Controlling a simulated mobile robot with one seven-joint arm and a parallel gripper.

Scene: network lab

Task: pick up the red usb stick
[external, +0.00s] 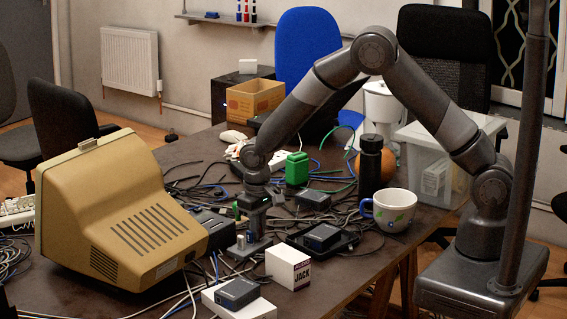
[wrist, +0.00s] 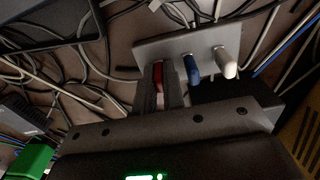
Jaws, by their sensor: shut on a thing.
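The red usb stick (wrist: 157,74) shows in the wrist view between the two fingers of my gripper (wrist: 159,86), which is shut on it. The stick is at the left end of a grey plate (wrist: 175,47). A blue stick (wrist: 193,70) and a white stick (wrist: 225,62) stand on the plate to its right, apart from the fingers. In the external view my gripper (external: 251,221) points down just above the grey plate (external: 248,249), and the red stick cannot be made out there. I cannot tell whether the stick still touches the plate.
Many cables lie around the plate. A beige monitor (external: 125,215) stands to the left. A mug (external: 393,210) and a dark bottle (external: 370,165) stand further right.

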